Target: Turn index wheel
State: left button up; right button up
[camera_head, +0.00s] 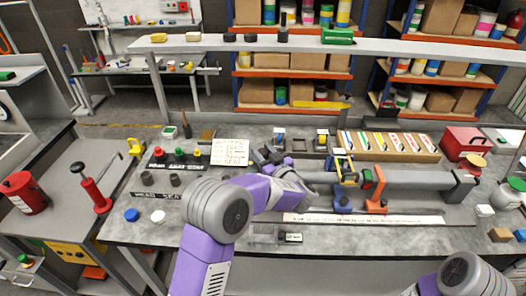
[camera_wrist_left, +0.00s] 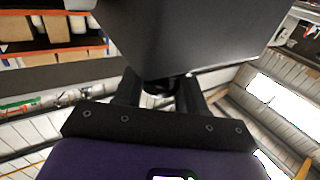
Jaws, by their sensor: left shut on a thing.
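My left arm reaches over the grey workbench (camera_head: 130,232). My left gripper (camera_head: 268,156) is small and dark in the head view, near the bench middle. In the left wrist view its two black fingers (camera_wrist_left: 158,88) are close together, shut on a small dark part under a large dark grey block (camera_wrist_left: 185,35). I cannot tell whether this part belongs to the index wheel; no wheel shows clearly, and the wrist hides the area around the fingers. My right gripper is outside the view.
A long grey bar (camera_head: 415,180) with a blue-yellow clamp (camera_head: 346,172) and an orange clamp (camera_head: 376,188) lies right of the gripper. Coloured knobs (camera_head: 179,153) stand left. A card box (camera_head: 393,146) and red box (camera_head: 463,141) stand behind. A shelf (camera_head: 250,42) spans above.

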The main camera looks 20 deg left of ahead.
aim_at(266, 155)
pick_arm(q)
jog(key=shift+r, duration=0.2)
jog(key=o, duration=1)
jog(key=shift+f, duration=0.1)
jog(key=v, duration=0.7)
jog(key=shift+s+d, duration=0.15)
jog(key=shift+c, duration=0.3)
